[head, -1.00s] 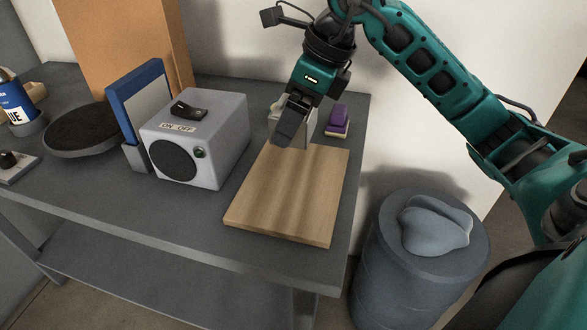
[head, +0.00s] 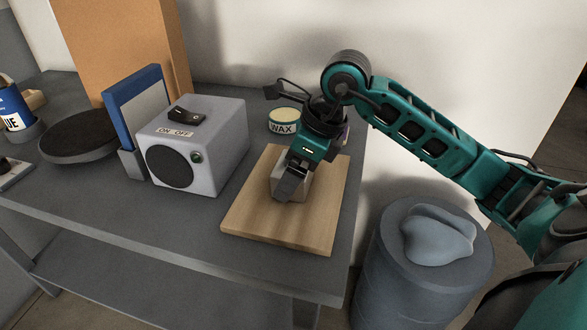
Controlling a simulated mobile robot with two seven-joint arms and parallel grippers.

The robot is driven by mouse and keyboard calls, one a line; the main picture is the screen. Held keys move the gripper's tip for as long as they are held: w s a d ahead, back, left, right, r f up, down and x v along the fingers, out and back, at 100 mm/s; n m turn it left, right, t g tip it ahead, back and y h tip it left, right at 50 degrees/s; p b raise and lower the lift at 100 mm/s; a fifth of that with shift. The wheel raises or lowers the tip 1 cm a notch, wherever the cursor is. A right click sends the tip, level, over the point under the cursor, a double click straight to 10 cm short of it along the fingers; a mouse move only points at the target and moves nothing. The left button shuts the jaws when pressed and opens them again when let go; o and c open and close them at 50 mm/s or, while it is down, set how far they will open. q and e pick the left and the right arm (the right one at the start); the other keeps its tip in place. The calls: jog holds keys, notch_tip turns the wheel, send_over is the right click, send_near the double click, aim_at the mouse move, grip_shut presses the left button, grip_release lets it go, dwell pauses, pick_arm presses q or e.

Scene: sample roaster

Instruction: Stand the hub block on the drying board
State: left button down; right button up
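The drying board (head: 250,215) is a light wooden slab on the right end of the grey table. The hub block (head: 304,188) is a pale grey block over the back middle of the board, partly hidden by my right gripper. My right gripper (head: 288,190) points down with its dark fingers on the block and looks shut on it. The block looks upright and at board level; I cannot tell whether its underside touches the wood. My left gripper is not in view.
A grey box with an ON/OFF switch (head: 217,150) stands left of the board. A WAX tin (head: 282,121) is behind it. A blue-framed panel (head: 137,100) and round dark disc (head: 75,145) are farther left. A grey barrel (head: 400,290) stands right of the table.

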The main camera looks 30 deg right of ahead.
jog(key=shift+f, duration=0.1)
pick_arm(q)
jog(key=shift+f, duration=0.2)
pick_arm(e)
jog(key=o, duration=1.2)
jog(key=shift+r, duration=0.35)
pick_arm(q)
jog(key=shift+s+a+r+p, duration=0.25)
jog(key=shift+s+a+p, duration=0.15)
jog(key=shift+p, duration=0.45)
pick_arm(e)
jog(key=v, duration=1.1)
jog(key=shift+s+d+r, duration=0.15)
jog(key=shift+r, duration=0.1)
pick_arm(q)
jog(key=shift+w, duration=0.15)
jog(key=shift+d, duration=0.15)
pick_arm(e)
jog(key=shift+s, duration=0.1)
